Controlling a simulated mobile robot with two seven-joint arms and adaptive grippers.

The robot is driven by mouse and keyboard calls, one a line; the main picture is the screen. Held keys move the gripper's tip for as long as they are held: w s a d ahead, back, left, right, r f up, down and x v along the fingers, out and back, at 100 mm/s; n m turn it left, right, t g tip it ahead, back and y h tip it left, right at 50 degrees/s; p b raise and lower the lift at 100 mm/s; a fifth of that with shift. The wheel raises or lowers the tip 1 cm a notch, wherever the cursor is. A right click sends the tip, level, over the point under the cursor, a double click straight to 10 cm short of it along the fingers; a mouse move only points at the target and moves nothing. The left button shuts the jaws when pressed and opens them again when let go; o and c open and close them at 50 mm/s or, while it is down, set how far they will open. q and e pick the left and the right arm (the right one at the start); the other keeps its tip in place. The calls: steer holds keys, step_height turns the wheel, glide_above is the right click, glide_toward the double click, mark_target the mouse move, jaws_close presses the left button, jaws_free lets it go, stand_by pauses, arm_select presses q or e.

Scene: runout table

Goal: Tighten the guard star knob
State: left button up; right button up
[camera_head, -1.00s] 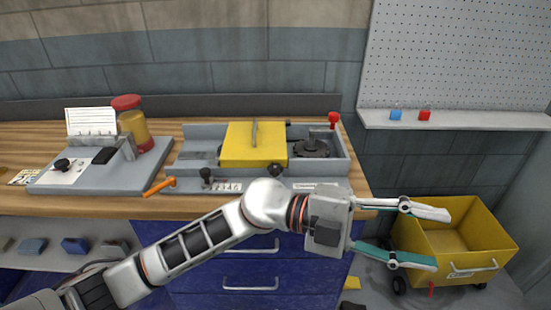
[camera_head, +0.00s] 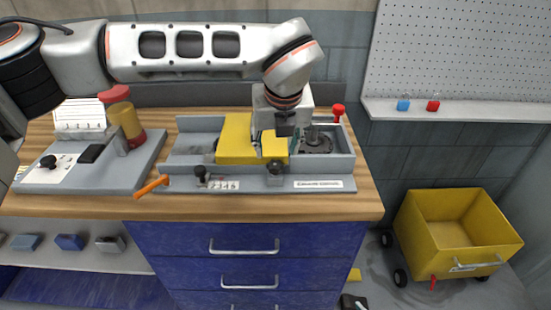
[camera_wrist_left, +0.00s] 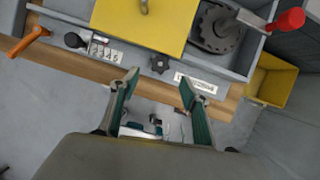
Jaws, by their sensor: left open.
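The black star knob (camera_head: 275,168) sits on the front ledge of the grey machine, just in front of the yellow guard (camera_head: 236,138). In the left wrist view the star knob (camera_wrist_left: 160,64) shows whole, a little beyond and between my fingertips. My left gripper (camera_head: 273,140) hangs over the right part of the guard, its fingers partly hidden by the wrist. In the left wrist view the left gripper (camera_wrist_left: 160,84) is open, with nothing between its teal-lined fingers. It appears apart from the knob. My right gripper is in neither view.
A red-topped lever (camera_head: 338,112) stands at the machine's right end. An orange handle (camera_head: 151,187) and a small black knob (camera_head: 201,172) are at its front left. A grey fixture (camera_head: 120,168) stands on the left of the bench. A yellow cart (camera_head: 455,235) is on the floor.

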mark_target(275, 165)
arm_select(q)
steer(key=x, duration=0.7)
steer(key=shift+f+p, duration=0.25)
steer(key=shift+p, duration=0.15)
steer(key=shift+c, duration=0.3)
steer(key=c, duration=1)
